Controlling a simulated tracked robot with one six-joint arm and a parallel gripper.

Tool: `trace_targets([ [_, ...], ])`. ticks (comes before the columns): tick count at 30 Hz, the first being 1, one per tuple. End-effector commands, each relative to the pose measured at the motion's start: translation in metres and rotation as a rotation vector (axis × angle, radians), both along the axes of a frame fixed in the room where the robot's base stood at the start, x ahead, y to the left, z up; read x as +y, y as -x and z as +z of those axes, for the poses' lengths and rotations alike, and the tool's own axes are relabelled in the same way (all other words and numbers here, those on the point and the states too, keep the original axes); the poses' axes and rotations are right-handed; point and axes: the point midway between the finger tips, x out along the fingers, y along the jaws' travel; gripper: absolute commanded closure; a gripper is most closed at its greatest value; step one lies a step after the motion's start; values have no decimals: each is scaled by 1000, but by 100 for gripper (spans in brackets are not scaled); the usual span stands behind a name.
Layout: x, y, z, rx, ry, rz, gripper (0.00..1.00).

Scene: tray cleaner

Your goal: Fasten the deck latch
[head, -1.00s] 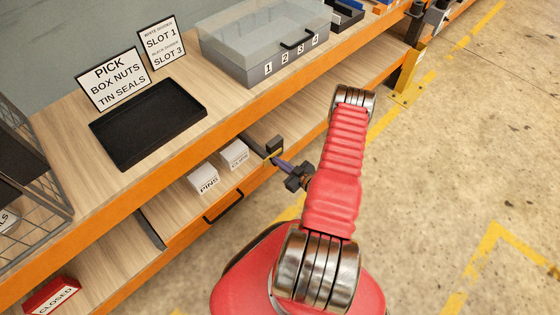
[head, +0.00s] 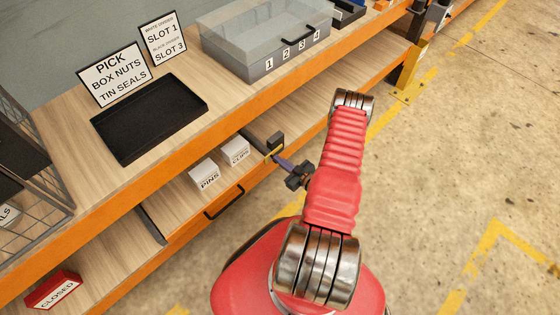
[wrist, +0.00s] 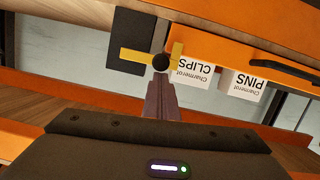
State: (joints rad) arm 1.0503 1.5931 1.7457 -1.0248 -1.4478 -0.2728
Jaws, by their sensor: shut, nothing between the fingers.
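The deck latch shows in the wrist view as a yellow bar (wrist: 138,56) with a round black knob (wrist: 161,63), beside a dark block (wrist: 129,68). In the head view the latch (head: 274,150) is small, at the right end of the lower pull-out deck (head: 177,208). My gripper (wrist: 160,85) has its purple fingers shut and empty. The fingertips are right at the knob in the wrist view; I cannot tell whether they touch it. In the head view my gripper (head: 281,162) is beside the latch, partly hidden by its own body.
White boxes marked PINS (head: 205,174) and CLIPS (head: 235,150) stand on the deck, left of the latch. A black handle (head: 223,203) is on the deck's orange front. The upper shelf holds a black tray (head: 148,121) and a clear-lidded case (head: 265,42). Open floor lies right.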

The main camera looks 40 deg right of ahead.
Motion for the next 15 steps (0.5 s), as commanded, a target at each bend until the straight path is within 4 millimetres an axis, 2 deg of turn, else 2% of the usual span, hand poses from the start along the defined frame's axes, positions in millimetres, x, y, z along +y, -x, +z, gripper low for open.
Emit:
trace_targets([
  [1,3,2,-10,28,-7,-1,100],
  [7,4,2,-10,29,-7,-3,100],
  [11,5,2,-4,26,-7,-1,100],
  [15,7,2,11,18,-5,1,100],
])
